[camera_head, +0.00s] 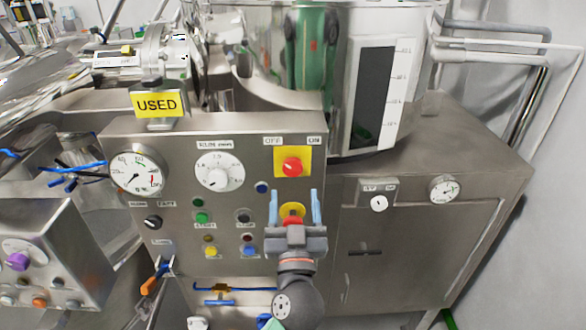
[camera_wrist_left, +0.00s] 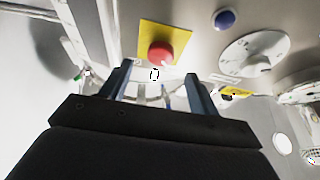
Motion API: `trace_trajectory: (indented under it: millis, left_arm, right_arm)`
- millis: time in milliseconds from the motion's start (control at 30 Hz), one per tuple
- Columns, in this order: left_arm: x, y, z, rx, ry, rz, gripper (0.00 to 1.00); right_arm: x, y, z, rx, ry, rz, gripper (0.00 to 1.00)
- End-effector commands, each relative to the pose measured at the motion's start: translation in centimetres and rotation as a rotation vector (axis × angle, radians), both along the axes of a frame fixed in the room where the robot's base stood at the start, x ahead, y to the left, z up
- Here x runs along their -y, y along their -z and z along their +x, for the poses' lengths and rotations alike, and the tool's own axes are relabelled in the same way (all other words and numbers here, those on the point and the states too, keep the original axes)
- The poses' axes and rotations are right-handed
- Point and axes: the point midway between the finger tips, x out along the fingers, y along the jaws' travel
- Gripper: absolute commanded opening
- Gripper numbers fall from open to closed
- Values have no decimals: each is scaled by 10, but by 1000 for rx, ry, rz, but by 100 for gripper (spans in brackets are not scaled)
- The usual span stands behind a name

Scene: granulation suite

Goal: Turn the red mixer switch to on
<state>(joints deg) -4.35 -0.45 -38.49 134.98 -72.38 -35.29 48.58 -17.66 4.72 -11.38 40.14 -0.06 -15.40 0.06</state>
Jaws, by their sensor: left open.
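The red mixer switch (camera_head: 292,166) is a round red knob on a square yellow plate, on the steel panel under the labels OFF at left and ON at right. Which label it points to I cannot tell. My left gripper (camera_head: 294,205) is open just below it, blue fingers upright and apart, nothing held. A red and yellow round button (camera_head: 292,211) shows between the fingers, partly hidden by the gripper. In the left wrist view the red switch (camera_wrist_left: 160,52) shows just beyond the fingertips of the open gripper (camera_wrist_left: 157,71). My right gripper is not in view.
Left of the switch are a white dial (camera_head: 218,172), a blue button (camera_head: 262,187) and a gauge (camera_head: 137,173). A yellow USED sign (camera_head: 157,104) stands on the panel's top edge. A steel bowl (camera_head: 345,70) stands behind; a cabinet (camera_head: 435,215) is at right.

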Motion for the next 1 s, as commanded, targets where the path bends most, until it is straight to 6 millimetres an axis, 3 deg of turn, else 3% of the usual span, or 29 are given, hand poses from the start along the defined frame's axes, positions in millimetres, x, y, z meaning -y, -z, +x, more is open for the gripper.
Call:
trace_trajectory:
  millis: [167, 533, 1000]
  left_arm:
    - [-1, -11, 17, 0, -2, 2, 61]
    - [-1, -26, 55, -1, -1, 1, 61]
    - [-1, -26, 63, -2, -2, -1, 61]
  right_arm:
    - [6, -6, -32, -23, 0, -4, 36]
    - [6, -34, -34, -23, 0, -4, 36]
    - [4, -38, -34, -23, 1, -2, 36]
